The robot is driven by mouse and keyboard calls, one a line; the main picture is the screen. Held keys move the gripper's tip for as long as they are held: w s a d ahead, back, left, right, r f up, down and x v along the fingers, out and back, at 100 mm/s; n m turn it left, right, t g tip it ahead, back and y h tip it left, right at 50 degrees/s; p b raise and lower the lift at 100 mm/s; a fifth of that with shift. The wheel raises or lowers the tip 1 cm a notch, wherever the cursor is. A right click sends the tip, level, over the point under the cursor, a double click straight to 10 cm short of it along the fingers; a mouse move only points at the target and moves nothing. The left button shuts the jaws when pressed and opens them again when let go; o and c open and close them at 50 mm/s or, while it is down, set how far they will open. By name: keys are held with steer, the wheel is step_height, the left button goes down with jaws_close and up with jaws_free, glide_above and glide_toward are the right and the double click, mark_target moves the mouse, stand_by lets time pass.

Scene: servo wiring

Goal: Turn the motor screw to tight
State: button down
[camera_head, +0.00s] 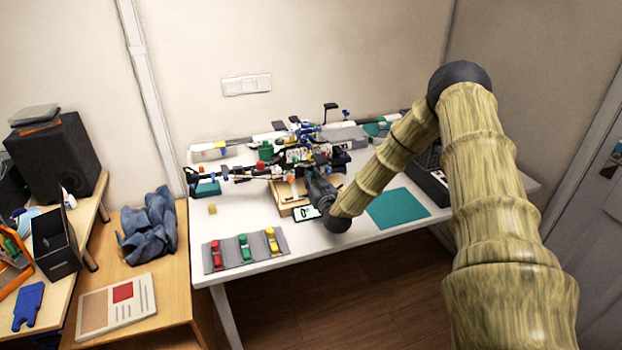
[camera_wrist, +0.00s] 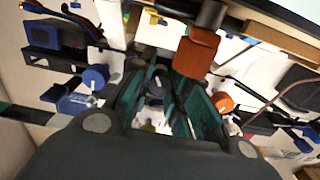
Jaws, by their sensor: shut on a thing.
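My gripper (camera_wrist: 172,122) shows in the wrist view with its dark teal fingers closed around a small grey round piece (camera_wrist: 155,88). This piece looks like the motor screw, but the fingers hide much of it and I cannot read its turn. A white part shows below it between the fingers. In the head view my gripper is at the cluttered middle of the white table, in front of the device with wires, and its fingertips are hidden there. The motor itself is too small to make out in the head view.
A grey tray (camera_head: 226,267) with red, green and yellow pieces lies at the table's front left. A teal mat (camera_head: 398,208) lies right of my wrist. A small display (camera_head: 307,213) reads about 0. In the wrist view, an orange-brown block (camera_wrist: 196,52) and cables crowd my fingers.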

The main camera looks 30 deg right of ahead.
steer(key=shift+b, duration=0.3)
steer(key=shift+f+m, duration=0.1)
steer(key=shift+m, duration=0.3)
steer(key=shift+m+b, duration=1)
steer(key=shift+b, duration=0.25)
steer(key=shift+d+m+b, duration=0.1)
steer(key=shift+m+b, duration=1.4)
steer(key=shift+m, duration=0.3)
